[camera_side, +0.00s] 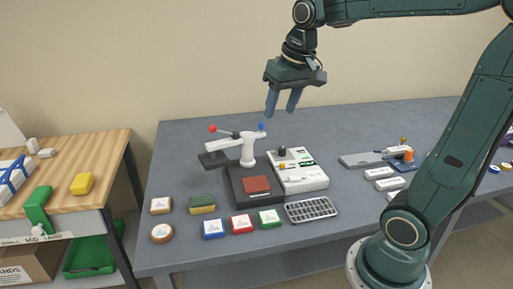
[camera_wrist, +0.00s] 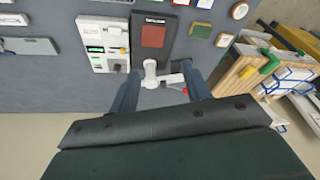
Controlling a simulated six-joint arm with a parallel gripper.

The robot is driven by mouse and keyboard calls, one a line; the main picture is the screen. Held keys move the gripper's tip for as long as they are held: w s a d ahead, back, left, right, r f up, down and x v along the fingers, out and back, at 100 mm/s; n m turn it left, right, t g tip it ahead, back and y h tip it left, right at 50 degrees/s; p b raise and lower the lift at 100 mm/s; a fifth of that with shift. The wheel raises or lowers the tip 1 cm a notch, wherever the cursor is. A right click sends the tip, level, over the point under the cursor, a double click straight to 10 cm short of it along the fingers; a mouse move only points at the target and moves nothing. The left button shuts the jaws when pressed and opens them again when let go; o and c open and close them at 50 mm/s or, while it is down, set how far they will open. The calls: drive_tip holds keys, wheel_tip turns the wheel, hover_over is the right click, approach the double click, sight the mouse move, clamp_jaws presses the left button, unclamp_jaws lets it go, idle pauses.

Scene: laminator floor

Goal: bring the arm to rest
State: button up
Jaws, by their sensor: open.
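My gripper (camera_side: 283,103) hangs in the air above the back part of the grey table (camera_side: 330,255) in the side view. Its two blue-grey fingers point down and stand apart with nothing between them. In the wrist view my gripper (camera_wrist: 160,92) also shows open and empty. Below it is a dark press (camera_side: 235,190) with a white post, a lever with a red ball, and a red-brown pad (camera_side: 257,184). The gripper is clear of the press and touches nothing.
A white control box (camera_side: 300,172) stands right of the press. Red (camera_side: 242,223), blue (camera_side: 213,229) and green (camera_side: 269,220) blocks and a metal grid (camera_side: 311,209) lie in front. A wooden-topped bench (camera_side: 90,160) stands at left.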

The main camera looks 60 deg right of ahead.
drive_tip(key=s+a+f+n+t, duration=0.1)
drive_tip(key=s+a+f+n, duration=0.1)
drive_tip(key=s+a, duration=0.2)
drive_tip(key=s+a+f+n+t, duration=0.1)
drive_tip(key=s+a, duration=0.3)
drive_tip(key=s, duration=0.5)
drive_tip(key=shift+a+f+n+y, duration=0.15)
drive_tip(key=shift+f+n+y, duration=0.25)
drive_tip(key=shift+f+n, duration=0.35)
